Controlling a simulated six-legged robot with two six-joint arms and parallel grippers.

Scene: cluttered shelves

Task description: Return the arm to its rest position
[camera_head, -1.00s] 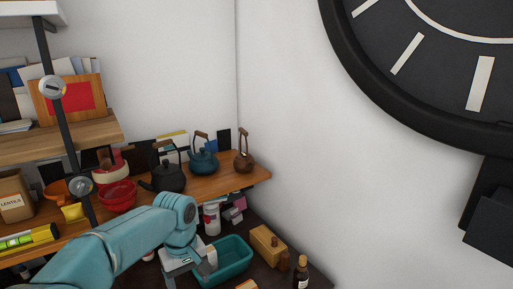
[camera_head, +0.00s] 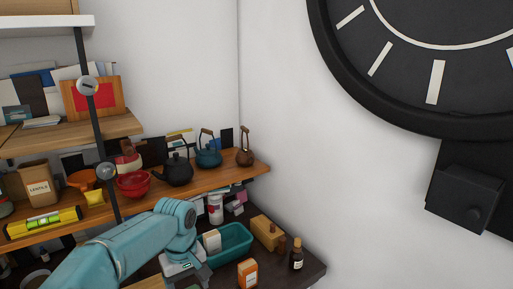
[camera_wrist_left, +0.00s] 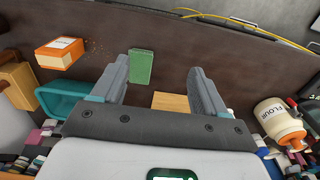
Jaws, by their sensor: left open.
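My left arm (camera_head: 130,250) comes in from the lower left of the head view and reaches over the dark lower surface. Its gripper (camera_head: 185,272) is partly cut off at the bottom edge, beside the teal tub (camera_head: 237,243). In the left wrist view my left gripper (camera_wrist_left: 163,72) is open. Its two fingers are wide apart with nothing held between them. A green block (camera_wrist_left: 140,67) lies beyond the left finger, and a tan wooden block (camera_wrist_left: 171,102) lies below the gap. My right gripper is not in view.
An orange-and-white box (camera_head: 247,274), a dark bottle (camera_head: 296,254) and a wooden block (camera_head: 267,232) stand near the tub. Above, a wooden shelf (camera_head: 225,177) holds kettles and a red bowl (camera_head: 132,184). A flour jar (camera_wrist_left: 275,117) is at the right of the wrist view.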

